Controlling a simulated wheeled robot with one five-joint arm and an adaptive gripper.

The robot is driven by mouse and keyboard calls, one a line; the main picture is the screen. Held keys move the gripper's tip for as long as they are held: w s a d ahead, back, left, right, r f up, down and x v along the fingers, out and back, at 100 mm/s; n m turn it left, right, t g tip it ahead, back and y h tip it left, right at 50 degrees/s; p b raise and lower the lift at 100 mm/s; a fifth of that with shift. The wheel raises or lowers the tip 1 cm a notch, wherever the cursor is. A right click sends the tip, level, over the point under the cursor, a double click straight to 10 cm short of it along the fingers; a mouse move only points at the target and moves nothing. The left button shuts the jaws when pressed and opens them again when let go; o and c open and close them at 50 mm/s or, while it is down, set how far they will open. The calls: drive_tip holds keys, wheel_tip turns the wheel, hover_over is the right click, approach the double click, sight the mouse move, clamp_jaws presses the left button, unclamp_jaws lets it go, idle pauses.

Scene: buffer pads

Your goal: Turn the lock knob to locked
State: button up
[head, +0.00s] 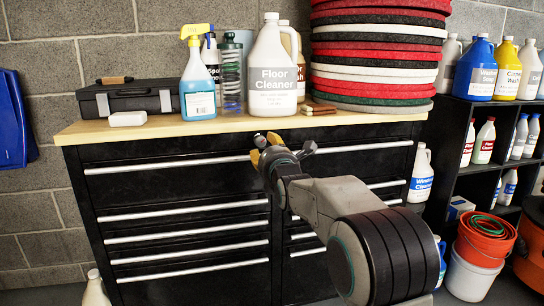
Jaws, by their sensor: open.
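My gripper (264,147) is in the middle of the head view, in front of the upper front edge of a black drawer cabinet (82,186). Its yellow-tipped fingers are open and I see nothing held between them. I cannot make out a lock knob in this view; the gripper and arm cover part of the cabinet front. Whether the fingers touch the cabinet cannot be told.
The wooden worktop (200,128) carries a floor cleaner jug (273,75), a blue spray bottle (197,85), a black case (125,97) and stacked buffer pads (375,55). A bottle shelf (455,115) and an orange bucket (483,240) stand at right.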

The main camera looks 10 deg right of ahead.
drive_tip(key=shift+s, duration=2.3)
